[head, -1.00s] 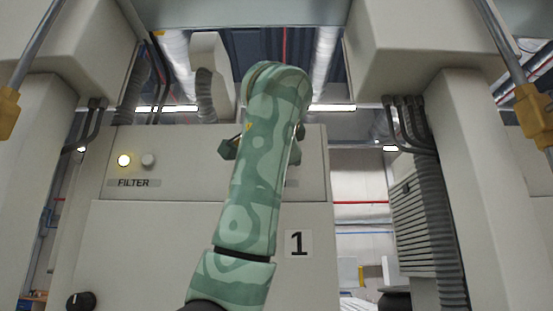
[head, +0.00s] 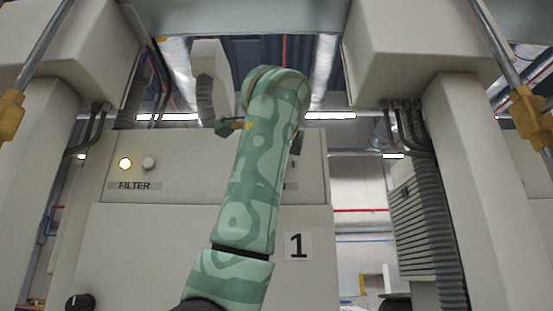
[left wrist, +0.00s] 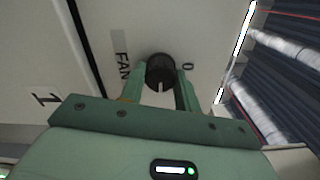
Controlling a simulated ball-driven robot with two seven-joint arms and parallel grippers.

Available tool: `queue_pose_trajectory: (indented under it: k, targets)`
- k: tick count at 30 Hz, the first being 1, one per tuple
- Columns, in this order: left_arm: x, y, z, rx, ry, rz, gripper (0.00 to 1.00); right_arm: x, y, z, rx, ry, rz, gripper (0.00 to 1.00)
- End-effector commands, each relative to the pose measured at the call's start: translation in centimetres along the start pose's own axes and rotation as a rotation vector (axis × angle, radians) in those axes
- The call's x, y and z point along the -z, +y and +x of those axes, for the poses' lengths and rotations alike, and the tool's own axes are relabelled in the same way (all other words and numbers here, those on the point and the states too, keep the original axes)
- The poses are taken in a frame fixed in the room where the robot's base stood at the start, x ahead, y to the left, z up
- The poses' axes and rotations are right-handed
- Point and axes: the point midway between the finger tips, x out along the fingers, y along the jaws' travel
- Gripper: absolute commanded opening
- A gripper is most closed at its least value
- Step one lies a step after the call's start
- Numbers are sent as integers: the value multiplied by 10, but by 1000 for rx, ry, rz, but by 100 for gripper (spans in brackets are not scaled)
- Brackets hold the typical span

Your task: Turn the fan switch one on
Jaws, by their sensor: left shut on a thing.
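The fan switch is a black round knob (left wrist: 160,68) with a white mark, on a pale panel beside the FAN label (left wrist: 121,54) and a "0" mark in the left wrist view. My left gripper (left wrist: 160,82) has its two green fingers on either side of the knob and is shut on it. The white mark on the knob faces my gripper's palm. In the head view my left arm hides the knob and most of the label; only side parts of the gripper (head: 225,127) show. My right gripper is not in view.
The panel bears a lit filter lamp (head: 125,163), a small button (head: 149,164) and a "1" sign (head: 298,246). A black knob (head: 80,302) sits at the lower left. Pale machine columns (head: 480,190) stand at both sides.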

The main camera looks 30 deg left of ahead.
Motion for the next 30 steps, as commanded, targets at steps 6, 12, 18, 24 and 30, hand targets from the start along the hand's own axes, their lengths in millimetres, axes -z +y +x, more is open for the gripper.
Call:
queue_pose_trajectory:
  k: [6,12,18,24,30]
  targets:
    - [3,3,2,-8,2,13,9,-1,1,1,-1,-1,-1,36]
    - [4,4,2,-10,2,13,40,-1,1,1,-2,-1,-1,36]
    - [2,2,1,-6,1,9,54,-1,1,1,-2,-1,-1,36]
    - [2,2,-3,-3,1,7,54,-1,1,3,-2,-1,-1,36]
    - [4,4,-38,0,4,8,54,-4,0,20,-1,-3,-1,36]
